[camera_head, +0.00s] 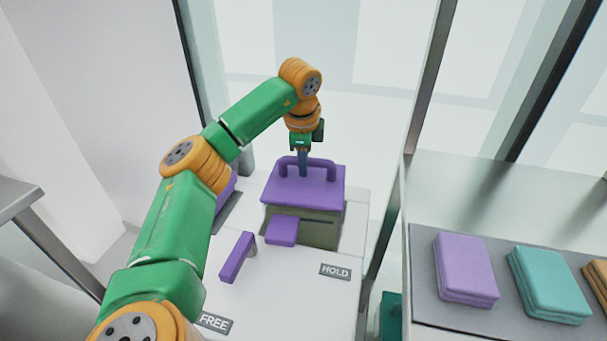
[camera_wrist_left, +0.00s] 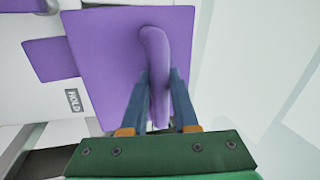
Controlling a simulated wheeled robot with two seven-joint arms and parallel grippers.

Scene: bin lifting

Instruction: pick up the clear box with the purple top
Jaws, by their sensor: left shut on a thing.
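The clear box (camera_head: 316,231) with the purple top (camera_head: 320,188) stands on the white counter in the head view, with a purple handle (camera_head: 323,163) across its top. Its see-through walls look dark greenish. My left gripper (camera_head: 303,170) comes down from above and is shut on the handle. In the left wrist view the two blue fingers (camera_wrist_left: 161,95) lie on either side of the handle (camera_wrist_left: 154,50), with the purple top (camera_wrist_left: 105,55) beneath. I cannot tell whether the box is clear of the counter. My right gripper is not in view.
A purple flap (camera_head: 282,231) and a purple lever (camera_head: 237,257) are in front of the box. Labels HOLD (camera_head: 335,271) and FREE (camera_head: 214,322) mark the white counter (camera_head: 300,300). Folded cloths, purple (camera_head: 465,267) and teal (camera_head: 548,282), lie on a grey mat at right. Glass panels stand behind.

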